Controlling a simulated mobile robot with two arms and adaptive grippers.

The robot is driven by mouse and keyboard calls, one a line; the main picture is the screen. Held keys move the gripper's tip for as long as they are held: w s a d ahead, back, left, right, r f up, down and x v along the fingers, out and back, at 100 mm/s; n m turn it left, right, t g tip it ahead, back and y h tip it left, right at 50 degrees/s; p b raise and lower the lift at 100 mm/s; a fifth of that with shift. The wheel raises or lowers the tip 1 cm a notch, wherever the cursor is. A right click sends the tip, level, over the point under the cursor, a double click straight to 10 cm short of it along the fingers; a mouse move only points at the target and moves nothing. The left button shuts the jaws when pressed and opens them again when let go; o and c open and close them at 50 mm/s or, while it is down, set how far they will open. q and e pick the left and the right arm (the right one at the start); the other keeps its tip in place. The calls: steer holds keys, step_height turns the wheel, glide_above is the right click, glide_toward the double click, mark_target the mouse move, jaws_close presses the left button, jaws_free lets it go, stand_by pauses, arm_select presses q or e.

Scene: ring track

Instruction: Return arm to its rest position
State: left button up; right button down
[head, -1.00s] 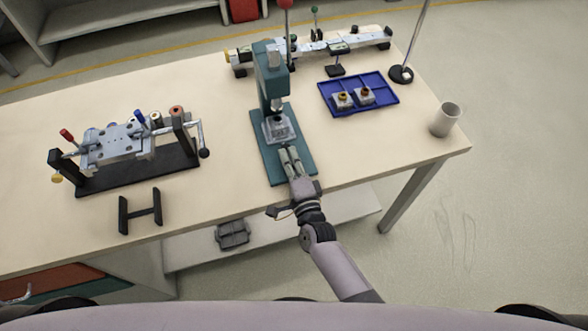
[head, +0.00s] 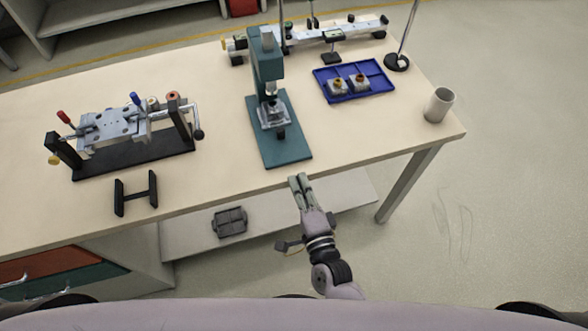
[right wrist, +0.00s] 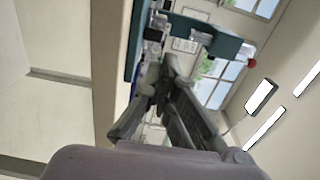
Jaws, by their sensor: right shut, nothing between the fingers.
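My right gripper (head: 301,179) is shut and empty. In the head view it hangs just in front of the table's front edge, below the green press (head: 268,95). Its fingers point toward the press base and are apart from it. The right wrist view shows the gripper's dark fingers (right wrist: 165,110) close together, with the press (right wrist: 205,35) beyond them. My right arm comes up from the bottom of the head view. My left gripper does not show.
The table (head: 215,110) carries a clamp fixture (head: 110,125), a black stand (head: 136,193), a blue tray (head: 375,86) with small parts, a grey cup (head: 438,105) and a rail device (head: 340,36). A dark part (head: 229,222) lies on the lower shelf. Floor at right is clear.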

steer(key=s+d+f+n+g+h, duration=0.1)
steer(key=s+d+f+n+g, duration=0.25)
steer(key=f, duration=0.55)
steer(key=s+d+f+n+g, duration=0.2)
steer(key=s+f+n, duration=0.15)
steer(key=f, duration=0.55)
steer(key=s+d+f+n+g+h, duration=0.1)
steer(key=s+d+f+n+g, duration=0.25)
steer(key=f, duration=0.65)
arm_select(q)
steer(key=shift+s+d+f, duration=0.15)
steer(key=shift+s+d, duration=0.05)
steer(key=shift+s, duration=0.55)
arm_select(e)
steer(key=s+d+f+n+g+h, duration=0.1)
steer(key=s+d+f, duration=0.3)
steer(key=s, duration=0.4)
steer(key=s+d+f+n+g+h, duration=0.1)
steer(key=s+d+f+n+g, duration=0.2)
steer(key=s+d+f, duration=0.2)
steer(key=s+d+f+n+g+h, duration=0.1)
steer(key=s+d+f, duration=0.4)
steer(key=s, duration=0.6)
steer(key=shift+s+f+n+g+h, duration=0.2)
steer(key=shift+f+n+g+h, duration=0.15)
steer(key=shift+n+g, duration=0.6)
steer(key=shift+m, duration=0.3)
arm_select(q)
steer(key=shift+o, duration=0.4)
